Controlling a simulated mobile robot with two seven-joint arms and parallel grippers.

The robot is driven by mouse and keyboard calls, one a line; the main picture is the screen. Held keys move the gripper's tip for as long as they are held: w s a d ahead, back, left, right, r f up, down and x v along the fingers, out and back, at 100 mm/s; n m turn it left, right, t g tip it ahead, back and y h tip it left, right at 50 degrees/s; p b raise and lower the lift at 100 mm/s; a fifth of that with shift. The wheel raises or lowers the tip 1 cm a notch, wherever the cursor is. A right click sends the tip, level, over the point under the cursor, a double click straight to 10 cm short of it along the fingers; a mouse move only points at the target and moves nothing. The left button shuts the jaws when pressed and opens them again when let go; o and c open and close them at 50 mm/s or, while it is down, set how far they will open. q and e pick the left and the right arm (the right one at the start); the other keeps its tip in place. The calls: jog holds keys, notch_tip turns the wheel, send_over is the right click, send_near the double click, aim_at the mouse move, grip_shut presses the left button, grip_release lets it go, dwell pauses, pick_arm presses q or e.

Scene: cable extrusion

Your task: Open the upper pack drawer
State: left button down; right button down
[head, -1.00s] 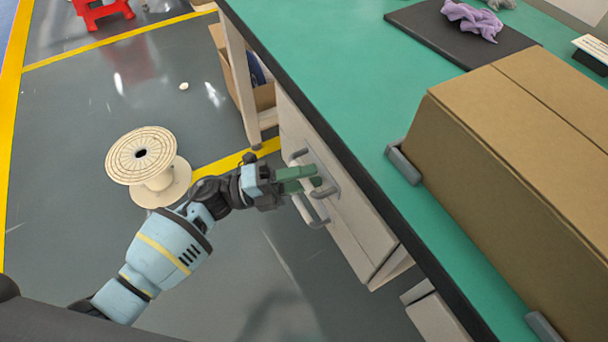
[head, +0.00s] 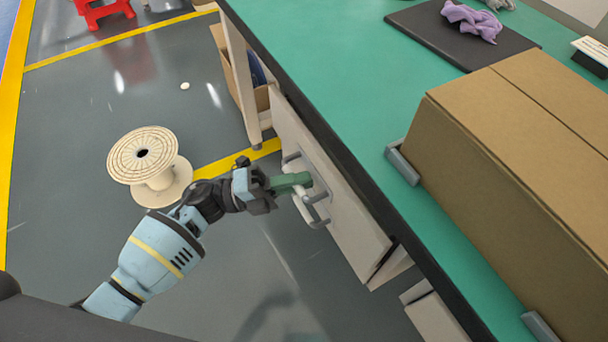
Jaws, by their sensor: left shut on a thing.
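The white drawer unit (head: 345,215) stands under the left edge of the green bench. Its upper drawer front seems slightly out from the cabinet, with a narrow dark gap at its near end. A grey handle (head: 317,218) sits on the front. My left gripper (head: 306,181), with green fingers, is shut on the handle, and its fingers cover part of the bar. The inside of the drawer is hidden by the bench top. My right gripper is not in view.
A large cardboard box (head: 510,180) sits on the green bench top (head: 330,50) between grey stops. A dark mat (head: 425,30) holds a purple cloth (head: 470,20). A cable spool (head: 150,165) stands on the floor at left. Floor in front of the drawers is clear.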

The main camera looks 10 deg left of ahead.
pick_arm(q)
jog(key=s+a+p, duration=0.2)
jog(key=s+a, duration=1.4)
jog(key=a, duration=0.5)
jog(key=shift+p, duration=0.3)
jog(key=shift+s, duration=0.1)
jog(key=c, duration=1.4)
grip_release()
jog(key=b+v, duration=0.1)
jog(key=v, duration=0.6)
jog(key=shift+s+a+f, duration=0.1)
jog(key=shift+a+f, duration=0.05)
jog(key=shift+a, duration=0.2)
